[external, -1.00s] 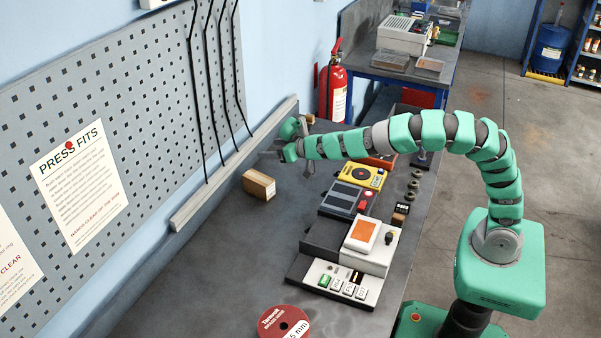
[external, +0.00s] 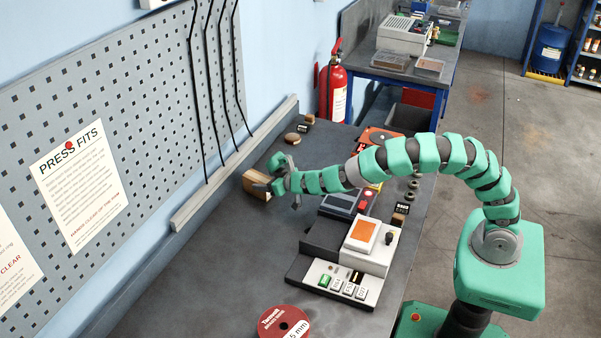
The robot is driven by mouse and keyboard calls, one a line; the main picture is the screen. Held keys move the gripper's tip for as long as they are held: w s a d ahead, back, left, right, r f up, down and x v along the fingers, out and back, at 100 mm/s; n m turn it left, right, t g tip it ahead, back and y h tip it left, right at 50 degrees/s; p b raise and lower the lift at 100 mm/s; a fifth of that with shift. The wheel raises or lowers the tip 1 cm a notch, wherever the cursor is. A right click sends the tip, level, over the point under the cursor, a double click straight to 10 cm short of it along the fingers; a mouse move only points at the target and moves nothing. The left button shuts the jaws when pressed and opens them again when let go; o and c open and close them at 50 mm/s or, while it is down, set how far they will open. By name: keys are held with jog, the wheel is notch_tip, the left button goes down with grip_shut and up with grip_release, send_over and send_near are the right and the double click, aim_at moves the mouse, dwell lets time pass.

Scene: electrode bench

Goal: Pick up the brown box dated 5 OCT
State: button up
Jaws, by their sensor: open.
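A brown box (external: 253,187) lies on the dark grey bench near the wall rail, left of the grey and white device. No date can be read on it from here. My gripper (external: 268,187) is at the box's right side, its jaws open and partly covering the box's right end. I cannot tell whether the jaws are around the box or only in front of it.
A grey and white device with an orange panel (external: 361,230) stands right of the box. A red disc (external: 284,322) lies at the front. A small round brown piece (external: 292,139) and a small dark block (external: 307,121) lie behind.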

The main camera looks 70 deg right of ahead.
aim_at(259, 180)
jog(key=shift+f+x, duration=0.2)
jog(key=shift+x, duration=1.95)
jog(key=c, duration=1.3)
